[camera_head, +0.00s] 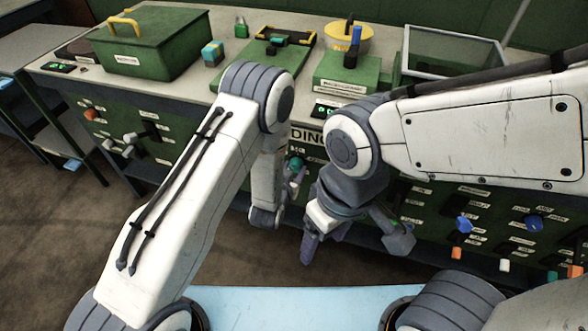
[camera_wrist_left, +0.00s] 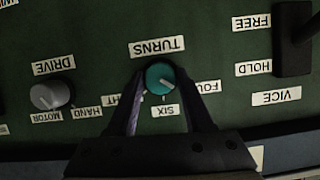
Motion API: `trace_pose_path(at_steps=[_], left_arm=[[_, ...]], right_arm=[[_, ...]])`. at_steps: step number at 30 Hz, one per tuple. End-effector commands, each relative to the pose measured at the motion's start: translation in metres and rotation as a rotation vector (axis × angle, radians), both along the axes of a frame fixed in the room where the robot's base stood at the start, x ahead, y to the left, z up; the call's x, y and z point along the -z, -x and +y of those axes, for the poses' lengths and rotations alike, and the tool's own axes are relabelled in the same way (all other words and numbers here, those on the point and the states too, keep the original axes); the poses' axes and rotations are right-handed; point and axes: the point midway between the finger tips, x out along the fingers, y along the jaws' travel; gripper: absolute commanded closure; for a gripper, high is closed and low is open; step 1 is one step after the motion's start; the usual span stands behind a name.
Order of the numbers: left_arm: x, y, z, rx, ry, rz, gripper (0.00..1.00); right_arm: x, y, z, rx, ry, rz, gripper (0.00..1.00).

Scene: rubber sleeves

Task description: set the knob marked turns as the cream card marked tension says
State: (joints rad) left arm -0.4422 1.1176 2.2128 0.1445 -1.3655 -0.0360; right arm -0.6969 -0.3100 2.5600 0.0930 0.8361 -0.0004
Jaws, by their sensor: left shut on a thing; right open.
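The teal turns knob (camera_wrist_left: 160,77) sits on the green panel in the left wrist view, which shows its labels upside down. My left gripper (camera_wrist_left: 163,92) is shut on it, one finger on each side. The knob's pale mark points to the lower right, between the SIX label (camera_wrist_left: 166,111) and the partly hidden FOUR label (camera_wrist_left: 208,87). A third label, ending in HT, is partly covered by a finger. In the head view the knob (camera_head: 296,163) is beside my left gripper (camera_head: 292,180). My right gripper (camera_head: 356,240) is open and empty. I cannot make out the cream tension card.
The drive knob (camera_wrist_left: 52,95) and the vice lever (camera_wrist_left: 295,40) flank the turns knob. Other knobs line the panel at right.

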Motion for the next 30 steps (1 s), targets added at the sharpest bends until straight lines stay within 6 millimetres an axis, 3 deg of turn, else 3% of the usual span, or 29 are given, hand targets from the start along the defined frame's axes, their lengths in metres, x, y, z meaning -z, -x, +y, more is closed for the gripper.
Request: trace_pose_path(at_steps=[30], left_arm=[[0.003, 0.002, -0.005, 0.002, -0.756, -0.246, 1.00]], right_arm=[[0.021, 0.000, 0.000, 0.000, 0.000, 0.000, 0.29]])
